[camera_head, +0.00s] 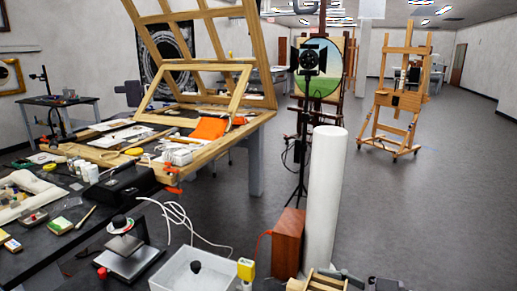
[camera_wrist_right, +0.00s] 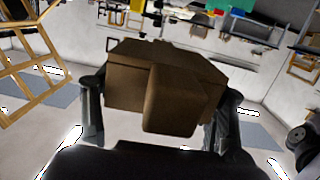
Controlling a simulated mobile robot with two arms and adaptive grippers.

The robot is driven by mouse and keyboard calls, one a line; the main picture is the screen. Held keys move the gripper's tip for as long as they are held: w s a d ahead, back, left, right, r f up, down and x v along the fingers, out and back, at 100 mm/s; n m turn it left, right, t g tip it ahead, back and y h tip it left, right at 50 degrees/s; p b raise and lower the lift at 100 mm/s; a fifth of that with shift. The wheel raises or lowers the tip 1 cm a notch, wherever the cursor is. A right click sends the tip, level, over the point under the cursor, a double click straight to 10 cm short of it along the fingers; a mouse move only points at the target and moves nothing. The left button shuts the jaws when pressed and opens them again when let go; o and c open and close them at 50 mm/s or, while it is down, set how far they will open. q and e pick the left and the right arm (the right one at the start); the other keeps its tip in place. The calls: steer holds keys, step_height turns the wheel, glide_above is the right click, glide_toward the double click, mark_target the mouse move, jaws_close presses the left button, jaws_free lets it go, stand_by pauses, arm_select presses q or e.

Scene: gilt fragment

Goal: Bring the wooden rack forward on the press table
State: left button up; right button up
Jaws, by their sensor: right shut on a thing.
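My right gripper (camera_wrist_right: 157,108) is shut on a brown, blocky wooden thing (camera_wrist_right: 150,72), with one dark finger on each side of it. I cannot tell from its visible face whether this is the wooden rack. In the head view a light wooden piece (camera_head: 318,282) shows at the bottom edge beside dark gripper parts, mostly cut off by the frame. I cannot pick out the press table for certain. My left gripper is not in view.
A cluttered dark workbench (camera_head: 30,262) with a large wooden frame (camera_head: 262,50) fills the left. A white bin (camera_head: 180,268), a red-brown box (camera_head: 288,243), a white roll (camera_head: 325,195) and a lamp stand (camera_head: 303,150) stand centrally. Open floor (camera_head: 430,215) lies right, before an easel (camera_head: 405,95).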

steer(key=s+d+f+m+t+h, duration=0.1)
steer(key=s+d+f+m+t, duration=0.1)
steer(key=s+d+f, duration=0.3)
steer(key=shift+s+d+f, duration=0.2)
steer(key=shift+d+f, duration=0.2)
steer(key=shift+d, duration=0.45)
